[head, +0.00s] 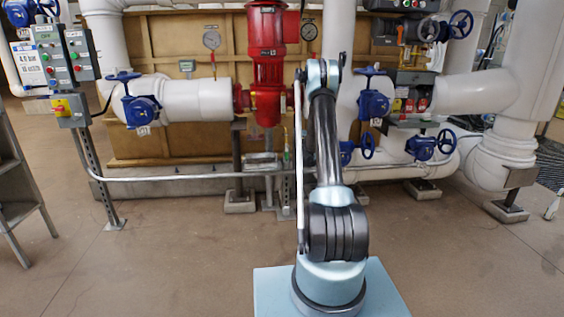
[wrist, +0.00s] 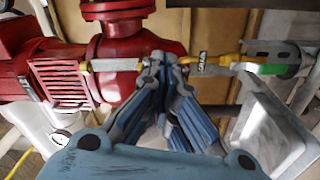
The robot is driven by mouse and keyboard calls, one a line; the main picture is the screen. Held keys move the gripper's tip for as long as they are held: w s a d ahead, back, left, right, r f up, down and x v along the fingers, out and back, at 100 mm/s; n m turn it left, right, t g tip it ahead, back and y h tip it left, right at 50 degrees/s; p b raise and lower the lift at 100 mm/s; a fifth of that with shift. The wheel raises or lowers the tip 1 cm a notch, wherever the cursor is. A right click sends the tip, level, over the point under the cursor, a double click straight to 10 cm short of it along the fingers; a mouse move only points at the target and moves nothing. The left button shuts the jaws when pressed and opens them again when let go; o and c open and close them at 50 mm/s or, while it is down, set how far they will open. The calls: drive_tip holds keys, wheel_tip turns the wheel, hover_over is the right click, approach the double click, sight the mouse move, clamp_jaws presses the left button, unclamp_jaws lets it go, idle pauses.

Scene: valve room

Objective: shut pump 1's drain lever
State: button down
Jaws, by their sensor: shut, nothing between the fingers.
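The red pump (head: 267,70) stands upright at the centre of the head view; its red body (wrist: 118,55) fills the upper left of the wrist view. A thin yellow drain line (wrist: 228,60) runs across the wrist view, with a small tag (wrist: 203,61) and a green section (wrist: 270,69). My gripper (wrist: 168,62) is shut and empty, its blue fingertips in front of the middle of this line. The fingers hide that stretch, and I cannot make out the drain lever or its angle. I cannot tell whether they touch the line. In the head view my arm hides the gripper.
A grey metal tray (wrist: 270,130) lies right of the fingers in the wrist view. A grey rail (head: 190,176) crosses low before the pump. White pipes with blue valves (head: 140,105) flank it. Control boxes (head: 55,65) stand left.

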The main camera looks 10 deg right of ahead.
drive_tip(key=w+a+f+n+y, duration=0.1)
drive_tip(key=a+f+n+y, duration=0.25)
drive_tip(key=f, duration=0.95)
drive_tip(key=n+g+y, duration=0.2)
drive_tip(key=n, duration=0.1)
approach(286, 151)
drive_tip(key=s+a+f, duration=0.3)
drive_tip(key=s, duration=0.1)
drive_tip(key=shift+w+f, duration=0.1)
drive_tip(key=shift+f, duration=0.1)
drive_tip(key=shift+w+a, duration=0.1)
drive_tip(key=x, duration=0.9)
drive_tip(key=shift+w+r, duration=0.2)
drive_tip(key=shift+w, duration=0.2)
